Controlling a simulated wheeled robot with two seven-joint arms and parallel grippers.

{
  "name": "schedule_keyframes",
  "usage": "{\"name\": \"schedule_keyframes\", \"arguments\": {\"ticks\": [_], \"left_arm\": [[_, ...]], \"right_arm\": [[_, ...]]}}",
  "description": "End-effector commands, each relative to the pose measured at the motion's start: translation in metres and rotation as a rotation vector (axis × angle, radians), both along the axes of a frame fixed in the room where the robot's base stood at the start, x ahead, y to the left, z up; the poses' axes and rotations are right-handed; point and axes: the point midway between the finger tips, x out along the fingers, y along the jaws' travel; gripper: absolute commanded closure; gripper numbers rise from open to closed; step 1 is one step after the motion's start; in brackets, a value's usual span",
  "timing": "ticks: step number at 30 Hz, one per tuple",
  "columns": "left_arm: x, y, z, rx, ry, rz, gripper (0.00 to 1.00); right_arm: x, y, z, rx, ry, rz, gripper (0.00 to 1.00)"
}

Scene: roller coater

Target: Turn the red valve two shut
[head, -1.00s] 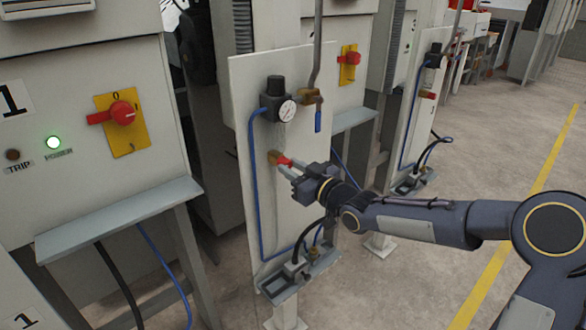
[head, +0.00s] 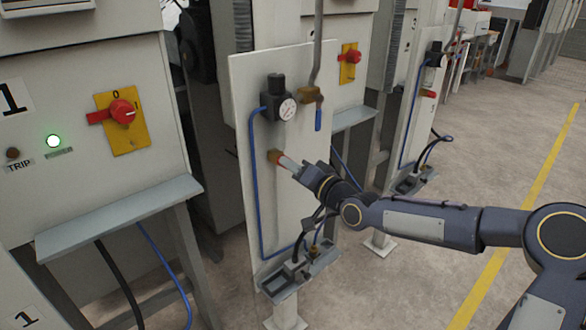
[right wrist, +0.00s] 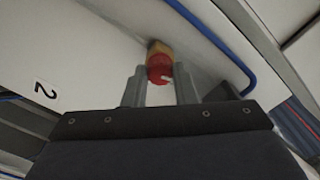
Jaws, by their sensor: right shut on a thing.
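The red valve handle (right wrist: 160,69) sits on a brass body (right wrist: 158,47) on the pale panel marked 2. In the head view the brass body (head: 274,157) shows at the panel's middle, with only a sliver of red in front of it. My right gripper (head: 286,163) reaches it from the right. In the right wrist view the two grey fingers of the right gripper (right wrist: 160,80) stand on either side of the red handle, shut on it. Part of the handle is hidden by the fingers. My left gripper is not in view.
Above the valve are a pressure gauge (head: 288,109) and a blue-levered valve (head: 318,118). A blue hose (head: 255,190) runs down the panel's left side. A small tray (head: 300,275) juts out below. Cabinet 1 has a red switch (head: 123,112). The floor at the right is clear.

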Motion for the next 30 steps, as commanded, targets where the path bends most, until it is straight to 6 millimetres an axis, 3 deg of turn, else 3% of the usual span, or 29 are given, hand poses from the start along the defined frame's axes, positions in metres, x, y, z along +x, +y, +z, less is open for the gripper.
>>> {"name": "schedule_keyframes", "arguments": {"ticks": [12, 30], "left_arm": [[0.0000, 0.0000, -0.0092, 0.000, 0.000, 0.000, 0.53], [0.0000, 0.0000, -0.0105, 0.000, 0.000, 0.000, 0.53]], "right_arm": [[0.0004, -0.0007, -0.0008, 0.197, 0.142, -0.002, 0.98], [0.0003, -0.0004, -0.0003, 0.243, 0.177, -0.002, 0.98]]}}
